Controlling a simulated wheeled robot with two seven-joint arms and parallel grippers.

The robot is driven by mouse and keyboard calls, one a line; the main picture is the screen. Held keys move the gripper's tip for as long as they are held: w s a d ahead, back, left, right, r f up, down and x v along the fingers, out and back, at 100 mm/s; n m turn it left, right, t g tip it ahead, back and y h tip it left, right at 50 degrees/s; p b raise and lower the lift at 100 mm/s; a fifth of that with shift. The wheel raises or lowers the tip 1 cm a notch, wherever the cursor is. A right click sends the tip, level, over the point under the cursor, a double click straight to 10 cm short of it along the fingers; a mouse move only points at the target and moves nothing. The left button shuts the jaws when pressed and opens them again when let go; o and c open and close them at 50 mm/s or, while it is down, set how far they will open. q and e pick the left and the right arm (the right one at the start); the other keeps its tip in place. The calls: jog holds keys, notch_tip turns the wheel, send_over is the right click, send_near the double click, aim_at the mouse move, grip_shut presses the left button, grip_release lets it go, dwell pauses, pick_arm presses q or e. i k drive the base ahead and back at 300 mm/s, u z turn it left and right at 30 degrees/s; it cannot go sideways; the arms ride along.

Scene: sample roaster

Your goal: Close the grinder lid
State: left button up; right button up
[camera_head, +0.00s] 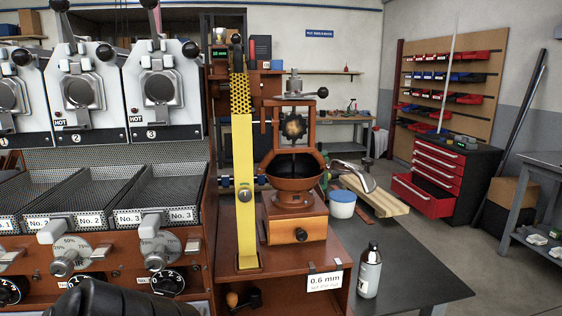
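The grinder (300,228) stands right of centre on a brown stand, with an orange-brown box body and a small drawer with a dark knob. Its wide bowl (289,184) on top is open upward and dark inside. A dark upright round piece (293,127) with a gold-toned middle stands above the bowl's back, between two posts; I cannot tell surely whether it is the lid. A silver curved part (352,174) sticks out to the bowl's right. Neither gripper's fingers show. A dark rounded shape at the bottom left edge looks like part of my arm.
A tall yellow guard (244,170) stands just left of the grinder. Roaster units with levers and mesh trays (168,189) fill the left. A bottle (369,270) and a white tub (342,204) stand at the right, near the 0.6 mm card (324,281).

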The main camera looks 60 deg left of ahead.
aim_at(369, 184)
jog(key=u, duration=1.55)
jog(key=k, duration=0.5)
jog(key=z, duration=1.35)
jog(key=i, duration=1.05)
jog(key=u, duration=2.05)
